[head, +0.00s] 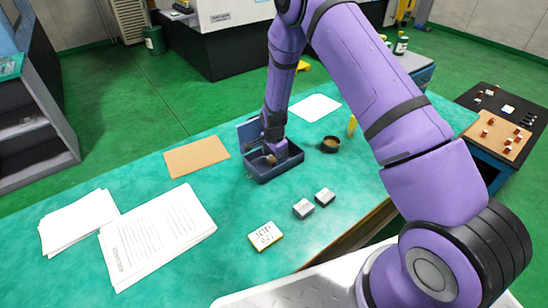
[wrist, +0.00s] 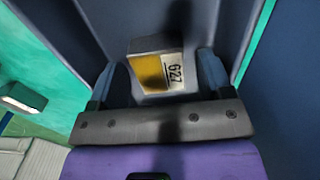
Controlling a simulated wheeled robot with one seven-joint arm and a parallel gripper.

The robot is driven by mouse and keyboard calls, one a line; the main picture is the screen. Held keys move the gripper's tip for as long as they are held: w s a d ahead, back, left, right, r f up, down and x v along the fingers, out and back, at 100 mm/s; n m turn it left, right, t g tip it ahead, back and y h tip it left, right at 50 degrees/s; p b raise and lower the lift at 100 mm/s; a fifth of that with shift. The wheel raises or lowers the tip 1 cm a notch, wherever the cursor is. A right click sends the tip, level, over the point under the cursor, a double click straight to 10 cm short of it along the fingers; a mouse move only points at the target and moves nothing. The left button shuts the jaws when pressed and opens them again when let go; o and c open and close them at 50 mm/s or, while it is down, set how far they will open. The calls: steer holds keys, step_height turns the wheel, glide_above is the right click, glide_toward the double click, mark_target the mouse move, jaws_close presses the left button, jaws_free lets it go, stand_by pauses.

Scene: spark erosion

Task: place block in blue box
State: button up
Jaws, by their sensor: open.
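The blue box (head: 262,178) stands on the green table with its lid (head: 246,134) raised at the back left. My gripper (head: 275,156) reaches down into it from above. In the wrist view, a block (wrist: 152,72) with a yellow-brown face and a white label reading "G27" lies on the box floor (wrist: 125,25). My gripper (wrist: 158,74) has its two fingers spread either side of the block, with a gap visible on each side. In the head view the gripper and box wall hide most of the block.
Two small grey blocks (head: 303,208) (head: 325,197) and a job card (head: 266,236) lie in front of the box. A round dark tin (head: 331,144) stands to its right. Papers (head: 157,233) and a brown sheet (head: 196,157) lie to the left.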

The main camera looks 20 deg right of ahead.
steer(key=s+d+r+n+t, duration=0.1)
steer(key=s+r+n, duration=0.1)
steer(key=r, duration=1.2)
steer(key=s+d+r+n, duration=0.1)
steer(key=s+r, duration=0.1)
steer(key=r, duration=1.1)
steer(key=s+d+r+n+t, duration=0.15)
steer(key=s+r+n, duration=0.25)
steer(key=s+r, duration=0.75)
steer(key=s+d+r+n+t, duration=0.1)
steer(key=s+r+n, duration=0.2)
steer(key=s, duration=0.8)
steer(key=s+d+r+n+t, duration=0.1)
steer(key=s+r+n, duration=0.3)
steer(key=s+r, duration=0.4)
steer(key=s+d, duration=0.1)
steer(key=s, duration=0.2)
steer(key=shift+d+r+t, duration=0.15)
steer(key=shift+d+t, duration=0.05)
steer(key=shift+t, duration=0.15)
